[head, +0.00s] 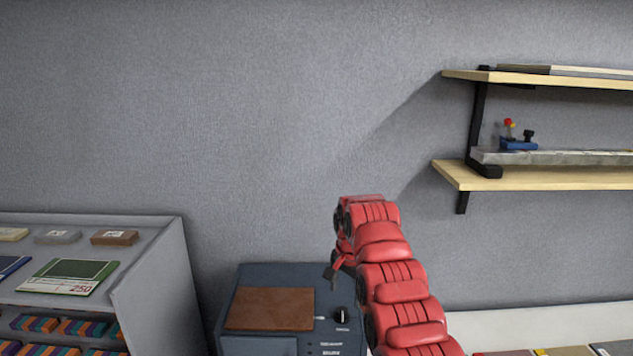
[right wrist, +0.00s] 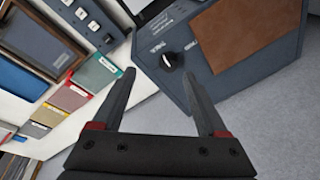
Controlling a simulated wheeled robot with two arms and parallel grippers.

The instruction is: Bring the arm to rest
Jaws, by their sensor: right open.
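My right arm is red and rises from the lower right of the head view. My right gripper (head: 331,275) points down and left beside the top of a dark blue-grey box. In the right wrist view the right gripper (right wrist: 158,100) has its two dark fingers spread apart with nothing between them. The box (right wrist: 235,70), with a brown panel (right wrist: 228,30) and a black knob (right wrist: 168,60), lies beyond the fingertips. My left gripper is not in view.
The box (head: 255,275) stands against the grey wall. A grey display rack (head: 150,250) with cards and small blocks is at left. Two wooden shelves (head: 540,178) hang at right, the lower one with a blue device (head: 518,144). The wall between is bare.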

